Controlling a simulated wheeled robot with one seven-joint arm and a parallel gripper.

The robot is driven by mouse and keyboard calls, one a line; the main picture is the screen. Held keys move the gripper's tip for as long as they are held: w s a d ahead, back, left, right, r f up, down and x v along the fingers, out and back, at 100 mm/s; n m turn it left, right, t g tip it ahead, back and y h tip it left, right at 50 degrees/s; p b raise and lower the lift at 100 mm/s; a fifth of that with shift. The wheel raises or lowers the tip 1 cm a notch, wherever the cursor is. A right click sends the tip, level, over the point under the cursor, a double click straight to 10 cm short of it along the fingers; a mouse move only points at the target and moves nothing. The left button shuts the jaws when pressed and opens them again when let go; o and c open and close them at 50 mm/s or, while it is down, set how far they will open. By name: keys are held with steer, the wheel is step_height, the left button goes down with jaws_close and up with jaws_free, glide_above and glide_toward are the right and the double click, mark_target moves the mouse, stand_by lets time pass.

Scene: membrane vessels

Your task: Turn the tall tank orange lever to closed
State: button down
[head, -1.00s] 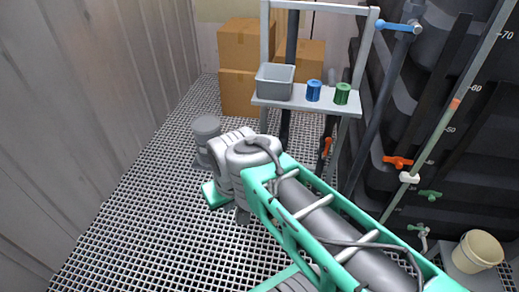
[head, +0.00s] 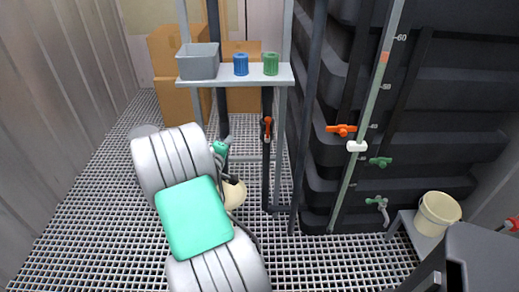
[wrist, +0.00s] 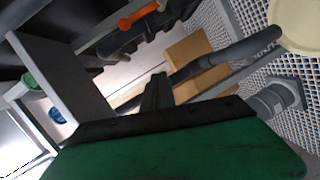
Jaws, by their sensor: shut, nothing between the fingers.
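The tall black ribbed tank (head: 440,95) stands at the right in the head view. An orange lever (head: 341,130) lies level across its front, beside the sight tube. A second orange lever (head: 267,128) stands upright on a dark pipe by the shelf rack. One orange lever (wrist: 138,16) shows at the top of the wrist view, apart from my gripper; I cannot tell for sure which of the two it is. My gripper (wrist: 157,92) shows as dark fingers beyond a green body in the wrist view, shut and empty. My arm largely hides it in the head view.
A shelf rack (head: 235,82) holds a grey bin (head: 198,62), a blue cup (head: 241,64) and a green cup (head: 270,63). Grating floor is open at left.

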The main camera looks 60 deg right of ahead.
mark_target(268, 130)
steer(key=s+d+f+n+h, duration=0.1)
steer(key=s+d, duration=0.1)
steer(key=d, duration=0.5)
steer(key=s+d+f+n+h, duration=0.1)
steer(key=s+d+f+n, duration=0.1)
steer(key=d, duration=0.6)
steer(key=shift+s+d+f, duration=0.15)
steer(key=shift+s+f, duration=0.15)
steer(key=shift+s, duration=0.35)
steer(key=shift+s+r, duration=0.1)
steer(key=shift+s, duration=0.05)
